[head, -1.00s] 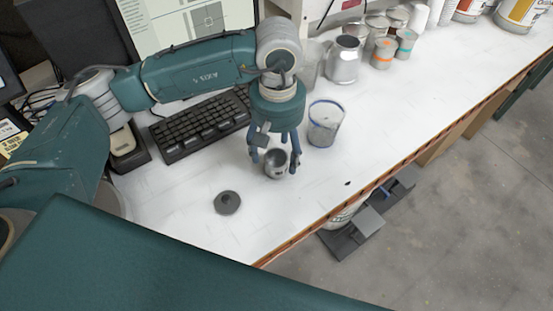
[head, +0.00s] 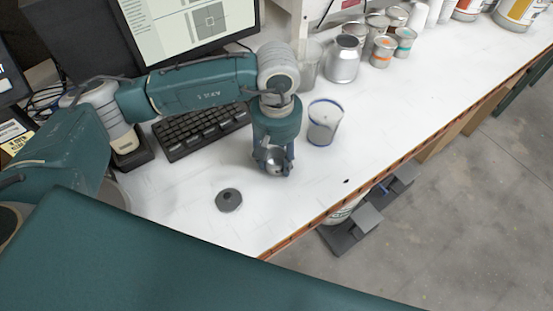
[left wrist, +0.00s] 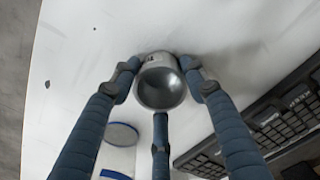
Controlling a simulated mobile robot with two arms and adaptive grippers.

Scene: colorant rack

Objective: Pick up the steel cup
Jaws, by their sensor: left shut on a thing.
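The steel cup (head: 273,161) is a small grey metal cup with a round open mouth, over the white table in front of the keyboard. My left gripper (head: 273,168) points down and is shut on the cup. In the left wrist view the cup (left wrist: 161,84) sits between the blue fingers of the gripper (left wrist: 158,92), its mouth facing the camera. I cannot tell whether its base touches the table. My right gripper is in neither view.
A clear cup with a blue rim (head: 323,122) stands just right of my gripper. A dark round disc (head: 229,200) lies in front. A black keyboard (head: 203,130) is behind to the left. Several cans and a steel jug (head: 343,62) stand farther back. The table's front edge is clear.

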